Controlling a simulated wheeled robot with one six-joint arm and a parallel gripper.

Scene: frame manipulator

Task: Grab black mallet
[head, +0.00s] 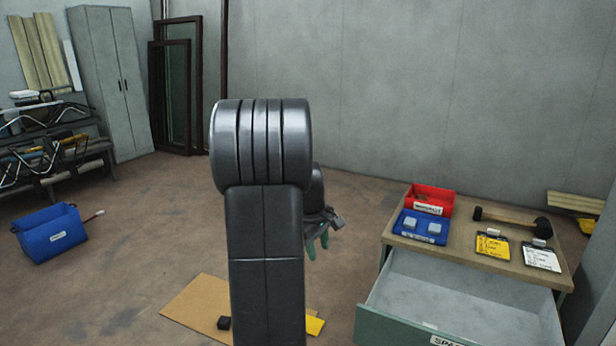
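A mallet with a black head (542,228) and a brownish handle (505,219) lies on the wooden top of the cabinet at the right, behind two labelled cards. My gripper (318,246) hangs in mid-air left of the cabinet, well apart from the mallet. Its two green fingertips point down with a gap between them, and nothing shows between them. My arm hides part of the gripper's upper body.
The cabinet's drawer (460,292) is pulled open. On its top (465,240) are a red bin (432,197), a blue tray (420,226), a yellow card (492,246) and a white card (541,259). A blue bin (50,234) and cardboard (190,303) lie on the floor.

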